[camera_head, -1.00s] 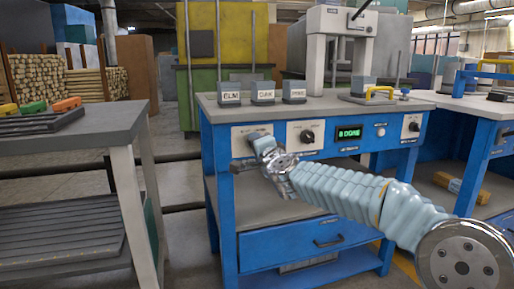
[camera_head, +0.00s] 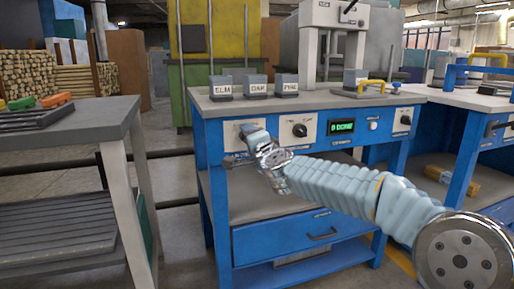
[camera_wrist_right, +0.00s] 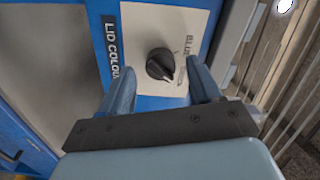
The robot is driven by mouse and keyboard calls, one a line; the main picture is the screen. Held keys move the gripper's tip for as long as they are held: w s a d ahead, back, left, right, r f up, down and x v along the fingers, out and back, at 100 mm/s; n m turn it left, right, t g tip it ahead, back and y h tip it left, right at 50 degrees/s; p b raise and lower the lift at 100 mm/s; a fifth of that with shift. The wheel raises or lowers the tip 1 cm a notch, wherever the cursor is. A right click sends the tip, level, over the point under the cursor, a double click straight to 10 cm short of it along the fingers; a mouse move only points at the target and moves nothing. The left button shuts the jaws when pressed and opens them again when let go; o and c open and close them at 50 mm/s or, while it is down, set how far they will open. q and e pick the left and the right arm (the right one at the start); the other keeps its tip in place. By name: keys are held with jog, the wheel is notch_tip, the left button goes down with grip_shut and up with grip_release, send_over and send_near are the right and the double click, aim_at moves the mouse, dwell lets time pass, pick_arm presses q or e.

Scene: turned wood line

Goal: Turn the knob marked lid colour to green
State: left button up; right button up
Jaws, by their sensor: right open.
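The lid colour knob (camera_wrist_right: 160,64) is round and black, on a pale plate (camera_wrist_right: 140,28) labelled LID COLOUR. A small white mark shows at its lower right edge in the right wrist view. The word BLUE is on the plate to its right; I cannot read a green mark. My right gripper (camera_wrist_right: 161,88) is open, its two blue-grey fingers apart on either side of the knob's line, with no visible grip on it. In the head view the right gripper (camera_head: 248,132) is at the bench's left panel and hides the knob. My left gripper is not in view.
The blue bench panel also has another black knob (camera_head: 300,130), a green-lit display (camera_head: 341,127) and a knob at the right (camera_head: 405,120). Blocks marked ELM (camera_head: 221,89), OAK (camera_head: 256,86) and PINE (camera_head: 287,86) stand on top. A grey table (camera_head: 75,130) stands at the left.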

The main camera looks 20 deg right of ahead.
jog(key=s, duration=1.3)
jog(key=shift+d+b, duration=0.25)
jog(key=shift+b, duration=0.05)
